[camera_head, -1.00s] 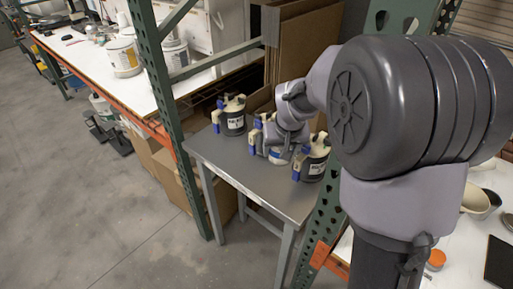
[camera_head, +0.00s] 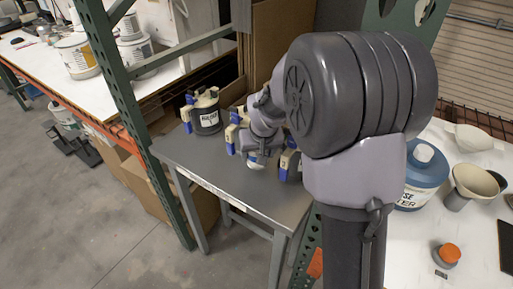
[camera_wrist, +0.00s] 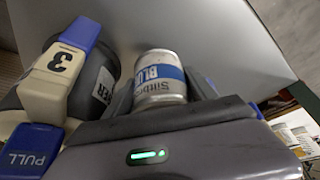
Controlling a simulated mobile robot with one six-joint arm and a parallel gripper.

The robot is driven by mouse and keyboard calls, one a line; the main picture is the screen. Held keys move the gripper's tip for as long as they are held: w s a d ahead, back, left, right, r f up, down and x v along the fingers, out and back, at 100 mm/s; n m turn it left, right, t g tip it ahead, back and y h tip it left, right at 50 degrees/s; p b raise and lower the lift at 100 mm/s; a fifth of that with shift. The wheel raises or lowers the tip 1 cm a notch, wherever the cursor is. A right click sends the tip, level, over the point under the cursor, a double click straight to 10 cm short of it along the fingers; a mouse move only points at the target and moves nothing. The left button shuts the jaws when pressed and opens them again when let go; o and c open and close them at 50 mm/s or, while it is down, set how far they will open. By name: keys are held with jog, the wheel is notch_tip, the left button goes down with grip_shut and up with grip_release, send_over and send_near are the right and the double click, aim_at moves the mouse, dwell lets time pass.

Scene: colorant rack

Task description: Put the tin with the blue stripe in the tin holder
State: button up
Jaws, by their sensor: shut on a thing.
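The blue-striped tin (camera_wrist: 160,78) is a small pale can with a blue band reading "BLUE". It sits between the fingers of my gripper (camera_wrist: 160,105) in the wrist view, which is shut on it. In the head view my gripper (camera_head: 258,153) is over the grey metal table, among the dispensers, and only a pale bit of the tin (camera_head: 256,164) shows below it. Whether the tin touches the table is unclear. I cannot make out the tin holder in either view.
A dispenser marked 3 (camera_wrist: 72,75) stands close on the left of the tin in the wrist view. Another dispenser (camera_head: 205,112) stands at the grey table's (camera_head: 215,170) back left. A green rack post (camera_head: 130,90) rises beside it. A blue jug (camera_head: 423,175) stands on the white bench at right.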

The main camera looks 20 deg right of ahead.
jog(key=shift+f+b, duration=0.35)
jog(key=shift+f, duration=1.1)
jog(key=shift+f, duration=0.2)
jog(key=o, duration=1.7)
jog(key=shift+r, duration=0.1)
